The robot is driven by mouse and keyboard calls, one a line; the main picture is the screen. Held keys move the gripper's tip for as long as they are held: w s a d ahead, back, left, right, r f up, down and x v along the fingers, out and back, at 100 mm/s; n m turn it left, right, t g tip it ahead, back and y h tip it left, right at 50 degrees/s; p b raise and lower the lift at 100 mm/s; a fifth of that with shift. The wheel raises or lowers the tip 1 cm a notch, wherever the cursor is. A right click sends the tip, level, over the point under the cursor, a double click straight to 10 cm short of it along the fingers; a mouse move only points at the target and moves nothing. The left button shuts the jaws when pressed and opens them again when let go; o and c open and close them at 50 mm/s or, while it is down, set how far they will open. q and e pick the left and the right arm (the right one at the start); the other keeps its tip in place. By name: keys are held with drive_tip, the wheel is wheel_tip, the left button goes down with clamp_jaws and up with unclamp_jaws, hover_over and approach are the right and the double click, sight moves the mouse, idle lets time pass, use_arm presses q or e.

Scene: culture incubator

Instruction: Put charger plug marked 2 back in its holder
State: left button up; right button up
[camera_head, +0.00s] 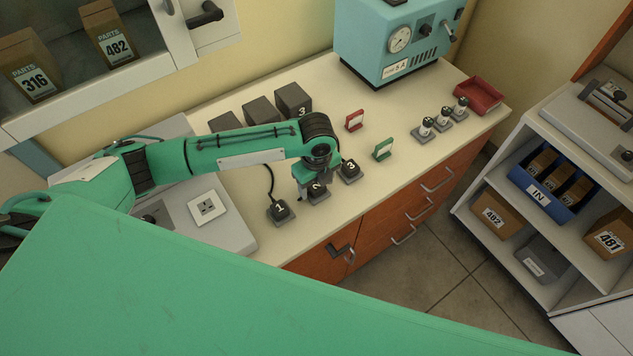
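The charger plug marked 2 (317,187) is a small dark block at its grey square holder (320,198), in the middle of a row near the counter's front edge. My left gripper (311,188) points down right at plug 2 and covers part of it. I cannot tell whether its fingers are closed on the plug, or whether the plug is fully seated. Plug 1 (280,209) stands in its holder to the left, with a black cable rising behind it. Plug 3 (350,168) stands in its holder to the right. My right gripper is not in view.
Dark charger boxes (293,99) stand behind my arm. A wall socket plate (207,207) is on the grey unit at left. Red (355,120) and green (383,149) small stands, several vials (427,126), a red tray (478,95) and a teal incubator (392,45) are further right.

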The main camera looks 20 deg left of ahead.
use_arm(q)
drive_tip(key=shift+r, duration=0.1)
wheel_tip(320, 180, up, 14)
drive_tip(key=b, duration=0.2)
drive_tip(key=shift+f+b, duration=0.2)
drive_tip(key=shift+b, duration=0.15)
idle(0.3)
